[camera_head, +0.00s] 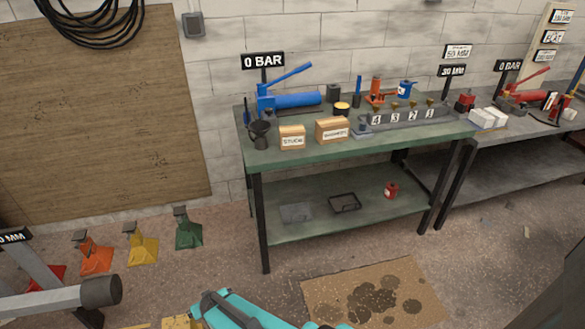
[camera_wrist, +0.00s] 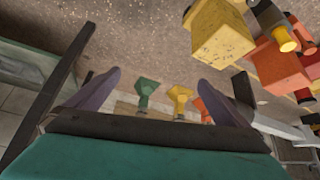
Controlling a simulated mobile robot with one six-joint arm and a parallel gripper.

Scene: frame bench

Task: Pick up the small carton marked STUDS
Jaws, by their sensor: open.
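The small carton marked STUDS (camera_head: 292,137) is a tan box with a white label. It stands upright near the front left edge of the green bench top (camera_head: 300,158) in the head view. A similar tan carton (camera_head: 332,129) with a different, hard-to-read label stands just to its right. My gripper (camera_wrist: 159,77) shows in the wrist view with its two fingers spread apart and nothing between them. It faces the floor and the jack stands, away from the carton. The carton is not in the wrist view. In the head view only a teal part of my arm shows at the bottom.
A dark cup (camera_head: 260,134) stands left of the STUDS carton. A blue pump (camera_head: 290,100) lies behind, and a numbered rail (camera_head: 405,119) is to the right. Jack stands, including a green one (camera_head: 187,230), are on the floor at left. Stained cardboard (camera_head: 325,290) lies before the bench.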

